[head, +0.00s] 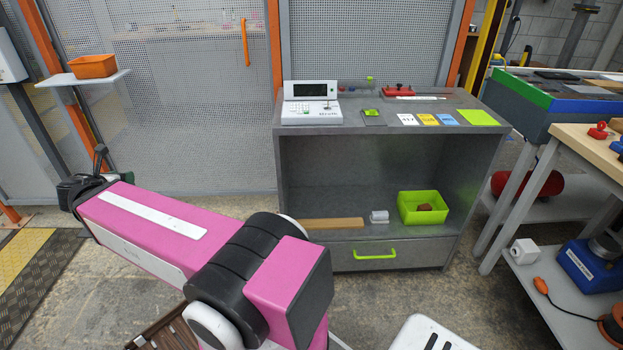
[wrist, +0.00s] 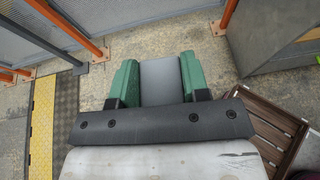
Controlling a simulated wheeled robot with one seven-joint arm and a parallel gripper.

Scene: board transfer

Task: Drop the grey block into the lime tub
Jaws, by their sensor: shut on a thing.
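The grey block (wrist: 162,86) is held between the green fingers of my gripper (wrist: 158,64) in the wrist view. My gripper is shut on it, over the floor and apart from the cabinet. The lime tub (head: 424,216) stands on the inner shelf of the grey cabinet, towards its right side, in the head view.
The cabinet (head: 366,257) has an open front and a top above the shelf. A small white object (head: 379,216) and a tan bar (head: 333,223) lie left of the tub. A slatted wooden crate (wrist: 262,128) stands on the floor near my gripper. A workbench (head: 578,140) stands at right.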

